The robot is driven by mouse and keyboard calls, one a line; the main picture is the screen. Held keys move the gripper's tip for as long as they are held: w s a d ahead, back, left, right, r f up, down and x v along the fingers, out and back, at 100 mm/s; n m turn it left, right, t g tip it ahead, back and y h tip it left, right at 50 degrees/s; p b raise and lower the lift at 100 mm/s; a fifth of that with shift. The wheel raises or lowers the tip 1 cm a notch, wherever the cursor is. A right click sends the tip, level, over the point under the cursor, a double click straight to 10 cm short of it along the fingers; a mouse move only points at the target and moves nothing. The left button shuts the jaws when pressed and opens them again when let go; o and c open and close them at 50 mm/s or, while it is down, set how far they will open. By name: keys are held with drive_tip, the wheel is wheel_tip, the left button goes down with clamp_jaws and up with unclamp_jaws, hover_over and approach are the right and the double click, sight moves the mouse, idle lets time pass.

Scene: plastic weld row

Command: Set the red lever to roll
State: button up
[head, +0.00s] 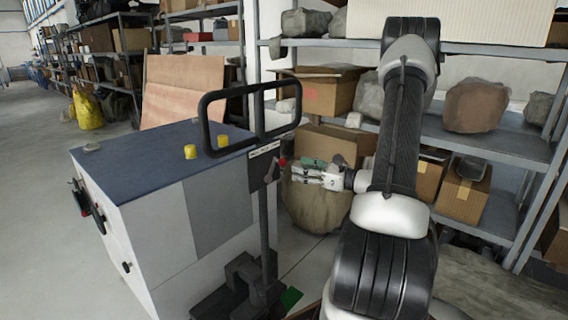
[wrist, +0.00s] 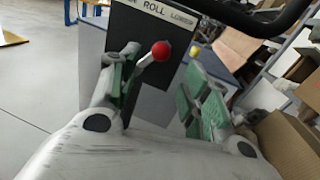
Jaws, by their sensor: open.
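The red lever is a short grey rod with a red ball knob (head: 282,162) on a dark plate (head: 256,172) below a black loop handle. In the wrist view the red knob (wrist: 161,50) stands between my fingers, apart from both. The rod leans up and to the right; its lower end is partly hidden by my left finger. Printed words, ROLL and LOWER (wrist: 168,8), run along the plate's top; the left word is cut off. The rod leans toward the LOWER side. My gripper (head: 302,172) is open, just right of the plate; its green-padded fingers show in the wrist view (wrist: 161,72).
The black loop handle (head: 204,122) rises above the plate. A grey cabinet (head: 150,232) with a blue top and yellow pieces (head: 190,151) stands behind to the left. Shelves (head: 470,52) with boxes and rocks stand behind my arm. Open floor (head: 40,190) lies at far left.

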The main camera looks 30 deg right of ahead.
sight(282, 163)
drive_tip(key=x, duration=0.8)
drive_tip(key=shift+r, duration=0.35)
drive_tip(key=shift+c, duration=0.4)
drive_tip(key=shift+a, duration=0.1)
clamp_jaws()
